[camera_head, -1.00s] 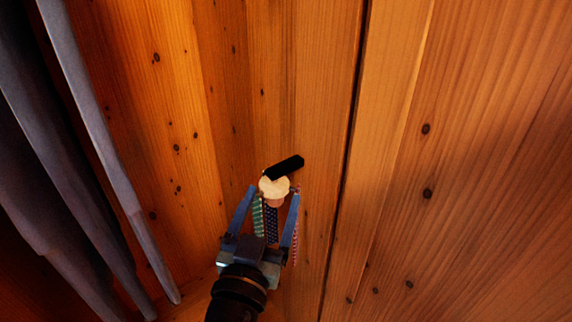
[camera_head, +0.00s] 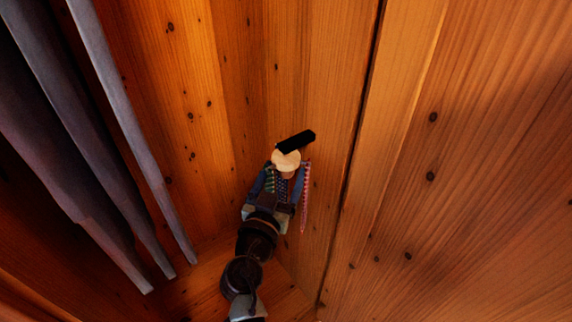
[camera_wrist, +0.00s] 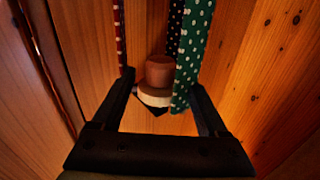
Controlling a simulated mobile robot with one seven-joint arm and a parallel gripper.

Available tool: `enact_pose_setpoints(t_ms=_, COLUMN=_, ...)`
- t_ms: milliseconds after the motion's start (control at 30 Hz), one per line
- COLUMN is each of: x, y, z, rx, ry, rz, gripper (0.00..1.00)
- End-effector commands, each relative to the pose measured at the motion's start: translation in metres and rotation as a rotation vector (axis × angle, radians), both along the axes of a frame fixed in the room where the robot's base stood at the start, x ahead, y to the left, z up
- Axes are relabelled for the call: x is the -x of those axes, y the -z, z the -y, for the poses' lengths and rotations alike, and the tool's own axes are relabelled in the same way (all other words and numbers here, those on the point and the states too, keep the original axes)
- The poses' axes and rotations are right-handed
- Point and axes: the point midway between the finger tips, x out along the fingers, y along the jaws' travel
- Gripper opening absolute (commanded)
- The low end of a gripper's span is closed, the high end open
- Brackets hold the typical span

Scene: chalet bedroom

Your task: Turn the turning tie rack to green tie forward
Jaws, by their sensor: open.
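The tie rack has a pale round disc (camera_head: 285,160), with a black bar (camera_head: 296,142) beside it in the head view. The wrist view shows its brown wooden hub (camera_wrist: 160,70). A green tie with white dots (camera_wrist: 192,50) hangs right of the hub, close to my right finger; it also shows in the head view (camera_head: 270,182). A dark dotted tie (camera_wrist: 174,30) hangs behind it.
Wooden plank walls (camera_head: 450,180) surround the rack closely, with a dark vertical gap (camera_head: 362,100) to its right in the head view. Grey-blue slanted slats (camera_head: 120,130) stand at the left.

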Motion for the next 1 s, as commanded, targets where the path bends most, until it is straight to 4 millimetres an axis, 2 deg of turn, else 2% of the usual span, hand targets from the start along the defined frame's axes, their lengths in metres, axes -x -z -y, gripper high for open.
enact_pose_setpoints(t_ms=200, x=-0.021, y=0.000, z=0.005, rx=0.001, ry=-0.001, rz=0.001, gripper=0.76)
enact_pose_setpoints(t_ms=567, x=-0.025, y=0.000, z=0.007, rx=0.000, ry=-0.001, rz=-0.001, gripper=0.76)
enact_pose_setpoints(t_ms=667, x=-0.025, y=0.000, z=0.007, rx=0.000, ry=0.000, rz=0.000, gripper=0.62)
enact_pose_setpoints(t_ms=1000, x=-0.025, y=0.000, z=0.007, rx=0.000, ry=0.000, rz=0.000, gripper=0.01)
